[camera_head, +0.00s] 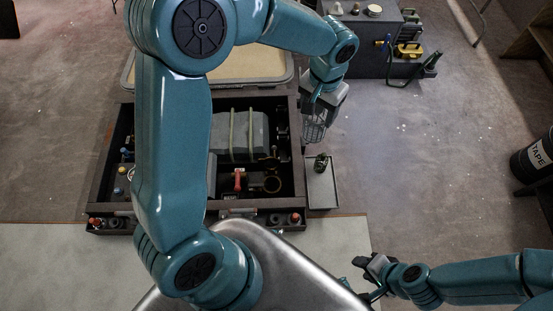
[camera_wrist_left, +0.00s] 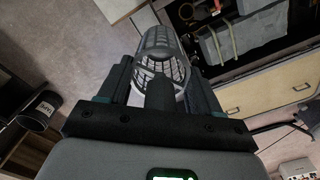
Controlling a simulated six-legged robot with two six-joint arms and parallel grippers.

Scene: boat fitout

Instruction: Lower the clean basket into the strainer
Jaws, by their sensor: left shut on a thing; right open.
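My left gripper (camera_head: 318,106) is shut on a grey mesh basket (camera_head: 315,128), which hangs in the air near the right edge of the dark open-topped box. In the left wrist view the cylindrical basket (camera_wrist_left: 160,48) sits between the two fingers, its round open end towards the camera. A brass-coloured ring (camera_head: 272,184) lies inside the box at its right front; I cannot tell whether it is the strainer's opening. The basket is to the right of and apart from this ring. My right gripper (camera_head: 372,272) is open and empty at the lower right, away from the box.
The dark box (camera_head: 300,150) holds a grey tank with straps (camera_head: 240,136) and a red-handled valve (camera_head: 238,180). A narrow tray (camera_head: 322,190) with a small dark fitting (camera_head: 321,162) stands right of it.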

